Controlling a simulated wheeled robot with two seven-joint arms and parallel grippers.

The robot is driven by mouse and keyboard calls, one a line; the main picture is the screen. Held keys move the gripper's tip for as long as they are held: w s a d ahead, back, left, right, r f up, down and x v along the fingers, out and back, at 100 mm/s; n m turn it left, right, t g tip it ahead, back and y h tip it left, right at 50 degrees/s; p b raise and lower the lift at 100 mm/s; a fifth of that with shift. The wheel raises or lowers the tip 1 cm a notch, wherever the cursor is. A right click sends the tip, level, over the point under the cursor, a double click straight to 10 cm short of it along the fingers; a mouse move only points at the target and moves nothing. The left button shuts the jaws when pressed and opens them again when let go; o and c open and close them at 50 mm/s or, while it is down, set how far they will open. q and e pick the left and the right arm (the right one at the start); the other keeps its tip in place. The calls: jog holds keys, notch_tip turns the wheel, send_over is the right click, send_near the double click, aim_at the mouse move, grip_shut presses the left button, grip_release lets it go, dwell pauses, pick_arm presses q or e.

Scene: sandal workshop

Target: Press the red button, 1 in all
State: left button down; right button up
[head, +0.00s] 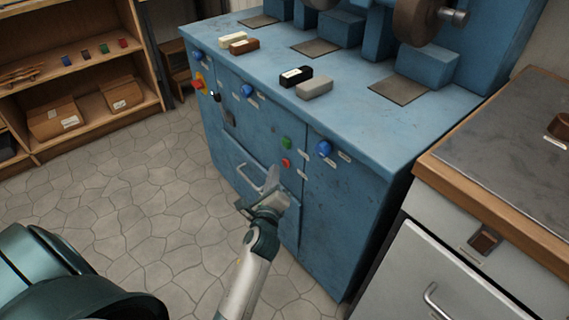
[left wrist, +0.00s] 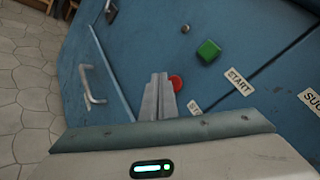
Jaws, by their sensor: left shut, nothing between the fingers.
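The red button (head: 286,163) is a small round knob on the front of the blue machine cabinet (head: 345,215), just below the green button (head: 287,143). In the left wrist view the red button (left wrist: 176,83) shows beside the fingertips, partly hidden by them. My left gripper (head: 272,178) is shut and empty, in front of the cabinet and a little below and left of the red button. In the left wrist view its fingers (left wrist: 158,88) point toward the panel. I cannot tell whether they touch the button. My right gripper is not in view.
A metal handle (left wrist: 88,85) sticks out near my left gripper. A grey drawer unit (head: 450,285) stands at the right. Stone floor on the left is clear.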

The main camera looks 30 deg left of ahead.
pick_arm(q)
jog(key=s, duration=0.1)
jog(key=s+a+p, duration=0.1)
jog(key=s, duration=0.2)
jog(key=shift+a, duration=0.4)
jog(key=shift+s, duration=0.1)
dwell(0.6)
